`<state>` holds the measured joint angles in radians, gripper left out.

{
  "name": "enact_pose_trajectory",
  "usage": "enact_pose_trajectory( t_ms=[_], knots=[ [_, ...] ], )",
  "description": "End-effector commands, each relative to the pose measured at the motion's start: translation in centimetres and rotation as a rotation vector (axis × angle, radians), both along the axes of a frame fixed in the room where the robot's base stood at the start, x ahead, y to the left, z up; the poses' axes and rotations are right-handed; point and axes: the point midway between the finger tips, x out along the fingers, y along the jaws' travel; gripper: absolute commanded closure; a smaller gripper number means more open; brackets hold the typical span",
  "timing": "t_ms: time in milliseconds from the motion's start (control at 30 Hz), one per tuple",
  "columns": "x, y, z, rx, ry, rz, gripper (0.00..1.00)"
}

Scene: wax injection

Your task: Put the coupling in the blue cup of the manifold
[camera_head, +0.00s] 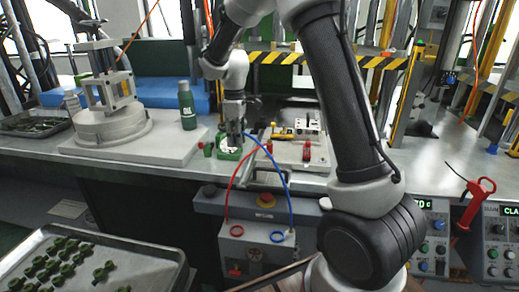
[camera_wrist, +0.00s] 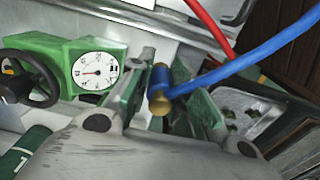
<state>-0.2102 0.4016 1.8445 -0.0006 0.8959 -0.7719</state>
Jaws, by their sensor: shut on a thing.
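The coupling (camera_wrist: 160,90) is a short blue and brass fitting on the end of a blue hose (camera_wrist: 245,60). My gripper (camera_wrist: 150,100) is shut on it in the wrist view. In the head view, my gripper (camera_head: 235,138) points down over the bench beside a small green device (camera_head: 228,154); the coupling is too small to make out there. The blue hose (camera_head: 286,178) runs down to a grey box (camera_head: 256,250) on the bench front, which has a red ring (camera_head: 237,230) and a blue ring (camera_head: 277,236). I cannot clearly identify the manifold's blue cup.
The green device's white dial (camera_wrist: 95,72) and black handwheel (camera_wrist: 25,80) are close to my gripper. A red hose (camera_head: 240,173) runs beside the blue one. A green bottle (camera_head: 187,105) stands left. A fixture plate (camera_head: 305,158) lies right. A parts tray (camera_head: 150,262) is front left.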

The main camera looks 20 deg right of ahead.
Motion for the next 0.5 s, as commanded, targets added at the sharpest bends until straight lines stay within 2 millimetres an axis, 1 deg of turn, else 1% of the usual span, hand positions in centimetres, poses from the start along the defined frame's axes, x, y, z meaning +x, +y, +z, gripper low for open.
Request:
enact_pose_trajectory(
  t_ms=[67,133,333,500],
  knots=[
    [0.0,0.0,-0.3,0.000,0.001,0.000,1.00],
    [0.0,0.0,-1.2,-0.001,0.003,0.000,1.00],
    [-0.1,0.0,-5.1,-0.001,0.003,-0.001,1.00],
    [0.0,0.0,-6.6,0.000,0.000,-0.001,1.00]
  ],
)
